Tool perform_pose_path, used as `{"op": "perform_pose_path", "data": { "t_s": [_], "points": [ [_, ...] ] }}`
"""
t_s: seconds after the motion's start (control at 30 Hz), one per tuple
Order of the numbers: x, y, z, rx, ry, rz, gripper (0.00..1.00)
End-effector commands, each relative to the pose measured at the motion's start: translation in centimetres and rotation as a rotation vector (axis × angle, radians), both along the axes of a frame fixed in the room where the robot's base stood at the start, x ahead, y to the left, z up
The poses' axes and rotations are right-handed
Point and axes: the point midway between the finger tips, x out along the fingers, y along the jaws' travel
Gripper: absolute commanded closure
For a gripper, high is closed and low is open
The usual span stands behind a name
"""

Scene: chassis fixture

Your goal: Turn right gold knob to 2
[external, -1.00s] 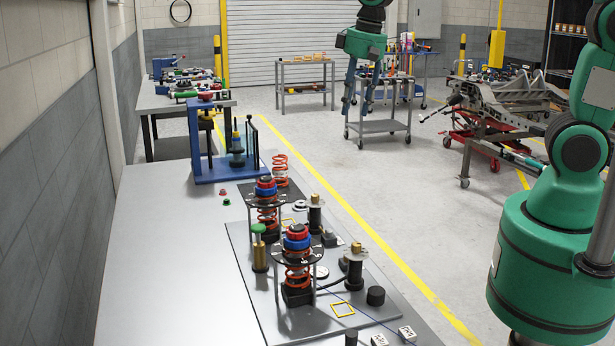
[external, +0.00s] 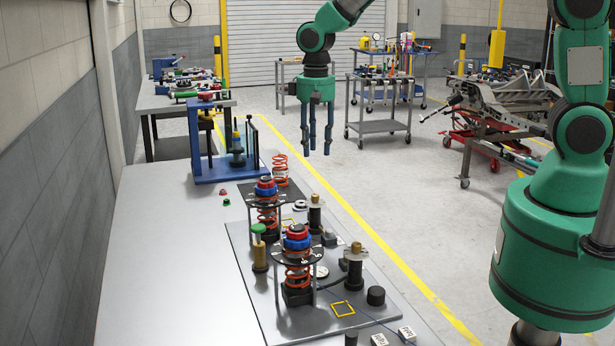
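Two black cylindrical posts with small gold knobs on top stand on the grey fixture plate. The nearer gold knob (external: 356,247) is on the right part of the plate, and the farther gold knob (external: 315,198) is behind it. The knobs' settings and any numbers are too small to read. My gripper (external: 317,153) hangs with its fingers pointing down, beyond and above the farther knob in the picture. Its fingers are apart with nothing between them. It touches neither knob.
Two red-orange spring assemblies with red and blue caps (external: 297,236) stand left of the knobs. A green-capped brass cylinder (external: 259,250) and a blue frame (external: 222,172) are farther left. Small white labels (external: 407,333) lie at the front. The table's left side (external: 165,270) is clear.

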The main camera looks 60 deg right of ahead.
Motion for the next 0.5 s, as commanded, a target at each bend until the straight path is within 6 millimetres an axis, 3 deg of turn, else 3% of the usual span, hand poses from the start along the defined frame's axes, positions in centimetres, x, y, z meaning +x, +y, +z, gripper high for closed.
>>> {"op": "perform_pose_path", "data": {
  "t_s": [0.27,0.5],
  "points": [
    [0.0,0.0,-0.3,0.0,0.001,0.001,0.63],
    [-0.1,0.0,-2.1,0.0,0.003,0.001,0.63]
  ]
}}
